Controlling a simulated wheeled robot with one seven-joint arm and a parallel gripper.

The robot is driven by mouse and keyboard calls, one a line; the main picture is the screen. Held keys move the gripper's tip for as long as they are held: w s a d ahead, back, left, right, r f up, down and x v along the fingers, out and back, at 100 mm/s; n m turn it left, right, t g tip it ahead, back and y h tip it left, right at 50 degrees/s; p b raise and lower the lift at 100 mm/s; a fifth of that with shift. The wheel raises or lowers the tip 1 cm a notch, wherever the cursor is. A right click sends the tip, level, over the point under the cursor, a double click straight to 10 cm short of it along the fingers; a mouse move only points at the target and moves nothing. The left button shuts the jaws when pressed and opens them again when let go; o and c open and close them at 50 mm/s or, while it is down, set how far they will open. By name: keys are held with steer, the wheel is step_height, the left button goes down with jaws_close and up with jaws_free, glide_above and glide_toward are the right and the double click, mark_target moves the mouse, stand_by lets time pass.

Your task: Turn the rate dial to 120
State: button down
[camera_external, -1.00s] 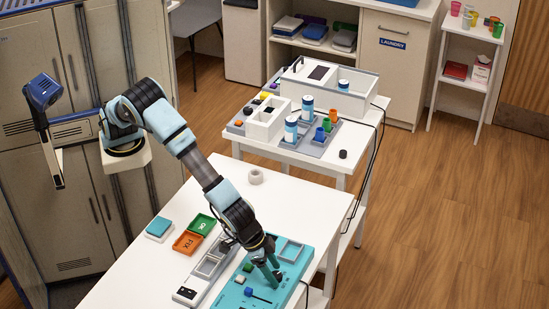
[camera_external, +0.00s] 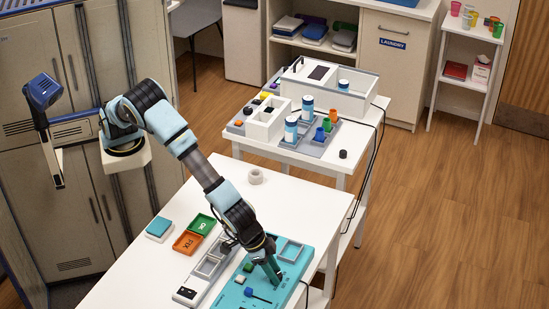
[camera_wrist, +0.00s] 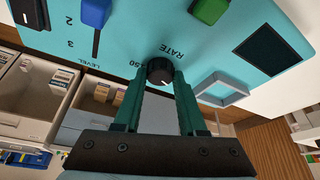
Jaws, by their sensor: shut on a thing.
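The rate dial is a small black knob (camera_wrist: 160,71) with a light pointer mark, set in the teal panel (camera_wrist: 125,45) beside the word RATE. A number ending in 50 shows to its left; the rest of the scale is hidden or unreadable. My gripper (camera_wrist: 159,80) has its green fingers closed around the knob in the wrist view. In the external view my gripper (camera_external: 273,272) reaches down to the teal panel (camera_external: 262,297), and the knob is hidden behind the fingers.
A blue slider knob (camera_wrist: 96,11) marked LEVEL and a green button (camera_wrist: 209,10) are near the dial. A grey square frame (camera_wrist: 222,90) stands on the panel to its right. Orange FIX (camera_external: 187,242) and green OK (camera_external: 202,224) trays lie left on the white table.

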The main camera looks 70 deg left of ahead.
steer(key=shift+m, duration=0.3)
steer(key=m+b, duration=0.1)
steer(key=m+h+b, duration=0.1)
steer(key=m, duration=0.1)
steer(key=shift+w+a+f+g, duration=0.1)
steer(key=shift+w+a+g, duration=0.05)
steer(key=shift+g, duration=0.15)
steer(key=m+g+h, duration=0.1)
steer(key=m, duration=0.4)
steer(key=shift+w, duration=0.1)
steer(key=m+g, duration=0.2)
steer(key=m, duration=0.2)
steer(key=shift+w+h+p, duration=0.15)
steer(key=shift+h+p, duration=0.25)
steer(key=shift+m+g+y+p, duration=0.2)
steer(key=shift+m+g, duration=0.3)
steer(key=shift+m, duration=0.85)
steer(key=shift+m+g+y+p, duration=0.1)
steer(key=shift+m+g+p, duration=0.3)
steer(key=shift+m, duration=0.95)
steer(key=shift+c, duration=2.4)
jaws_free()
